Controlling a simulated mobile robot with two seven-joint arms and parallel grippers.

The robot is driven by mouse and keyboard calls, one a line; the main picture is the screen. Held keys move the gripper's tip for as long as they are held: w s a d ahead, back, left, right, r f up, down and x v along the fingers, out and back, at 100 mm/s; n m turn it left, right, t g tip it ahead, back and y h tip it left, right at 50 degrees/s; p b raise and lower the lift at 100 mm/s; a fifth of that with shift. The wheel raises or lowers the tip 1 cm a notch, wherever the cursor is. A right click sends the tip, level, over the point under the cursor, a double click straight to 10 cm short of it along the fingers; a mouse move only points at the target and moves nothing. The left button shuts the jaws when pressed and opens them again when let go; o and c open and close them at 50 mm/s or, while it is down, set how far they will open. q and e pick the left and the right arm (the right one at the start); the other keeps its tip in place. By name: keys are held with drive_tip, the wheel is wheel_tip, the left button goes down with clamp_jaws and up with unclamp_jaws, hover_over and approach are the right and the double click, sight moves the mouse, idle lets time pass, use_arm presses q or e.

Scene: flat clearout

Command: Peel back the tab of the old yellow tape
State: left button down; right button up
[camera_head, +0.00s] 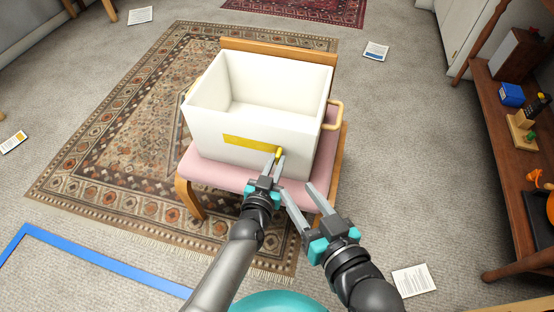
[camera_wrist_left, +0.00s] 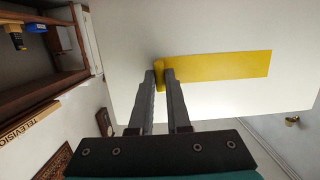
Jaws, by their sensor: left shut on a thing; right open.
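The old yellow tape (camera_head: 248,141) is a flat strip on the front wall of a white box (camera_head: 206,128). It also shows in the left wrist view (camera_wrist_left: 220,66). Its tab (camera_head: 279,152) is at the strip's right end in the head view and bends out from the wall. My left gripper (camera_head: 275,163) is shut on the tab, and its fingertips (camera_wrist_left: 163,78) are at that end in the left wrist view. The part of the tab between the fingers is hidden. My right gripper (camera_head: 301,200) is open and empty, lower and to the right of the left one, apart from the box.
The box stands on a pink-cushioned wooden chair (camera_head: 199,174), with a rope-like handle (camera_head: 334,114) on its right side. A patterned rug (camera_head: 110,155) lies under the chair. A wooden shelf unit (camera_head: 505,135) stands at the right. Several papers lie on the carpet.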

idle(0.3)
use_arm(q)
drive_tip(key=shift+w+a, duration=0.25)
drive_tip(key=shift+a, duration=0.55)
drive_tip(key=shift+w+a, duration=0.25)
drive_tip(key=shift+a, duration=0.6)
drive_tip(key=shift+w+a, duration=0.25)
drive_tip(key=shift+a, duration=0.55)
